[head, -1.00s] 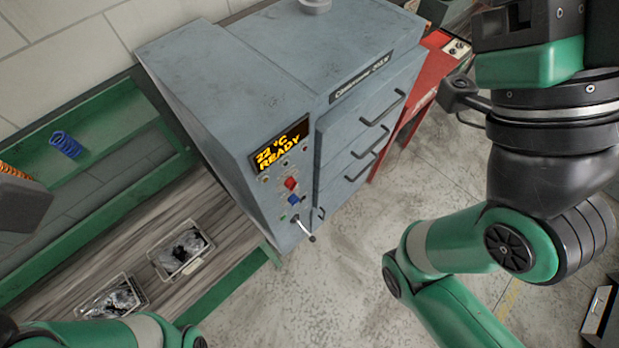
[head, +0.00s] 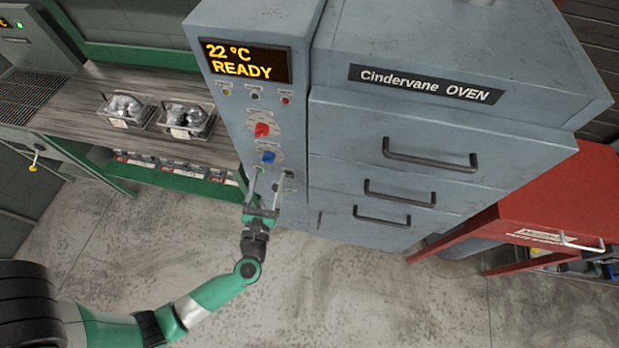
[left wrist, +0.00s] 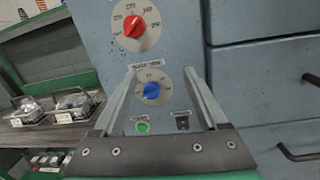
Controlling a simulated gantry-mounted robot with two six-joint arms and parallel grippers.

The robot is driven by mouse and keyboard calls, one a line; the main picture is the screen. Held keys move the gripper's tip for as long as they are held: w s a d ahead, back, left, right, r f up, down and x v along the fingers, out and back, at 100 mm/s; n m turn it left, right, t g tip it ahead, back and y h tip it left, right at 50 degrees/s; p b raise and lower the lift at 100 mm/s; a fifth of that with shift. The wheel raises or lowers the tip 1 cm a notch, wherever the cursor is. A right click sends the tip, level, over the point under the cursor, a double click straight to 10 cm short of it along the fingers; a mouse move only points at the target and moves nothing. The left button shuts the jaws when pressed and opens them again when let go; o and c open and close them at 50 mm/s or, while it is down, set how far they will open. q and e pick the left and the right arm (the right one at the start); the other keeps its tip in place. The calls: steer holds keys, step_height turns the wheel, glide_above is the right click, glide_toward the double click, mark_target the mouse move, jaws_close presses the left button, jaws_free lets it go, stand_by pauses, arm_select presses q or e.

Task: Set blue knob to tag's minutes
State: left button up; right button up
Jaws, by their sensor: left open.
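The blue knob (head: 268,157) sits on the oven's grey control panel, below the red knob (head: 262,130). In the left wrist view the blue knob (left wrist: 151,91) shows between my fingers, with a printed dial around it too small to read. My left gripper (head: 264,180) is open and empty in front of the panel, its fingers pointing up toward the blue knob and apart from each other. In the left wrist view the left gripper (left wrist: 165,85) frames the knob. Tags (head: 180,133) on the baskets are too small to read. My right gripper is not in view.
The oven display (head: 247,62) reads 22 °C READY. A green button (left wrist: 143,127) and a dark switch (left wrist: 182,121) lie below the blue knob. Two wire baskets (head: 186,122) stand on the wooden bench (head: 75,118). Drawer handles (head: 399,192) stick out at right. Floor in front is clear.

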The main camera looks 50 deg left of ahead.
arm_select(q)
steer(key=b, duration=0.1)
glide_toward(267, 162)
steer(key=d, duration=0.3)
steer(key=shift+a+m, duration=0.5)
steer(key=shift+a, duration=0.4)
steer(key=shift+g+h, duration=0.3)
steer(key=x, duration=0.3)
steer(key=b+x, duration=0.1)
steer(key=x, duration=0.6)
steer(key=shift+s+a+r, duration=0.1)
steer(key=shift+a+r, duration=0.15)
steer(key=shift+a, duration=0.2)
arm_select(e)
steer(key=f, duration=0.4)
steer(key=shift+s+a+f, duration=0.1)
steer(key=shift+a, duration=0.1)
arm_select(q)
jaws_close()
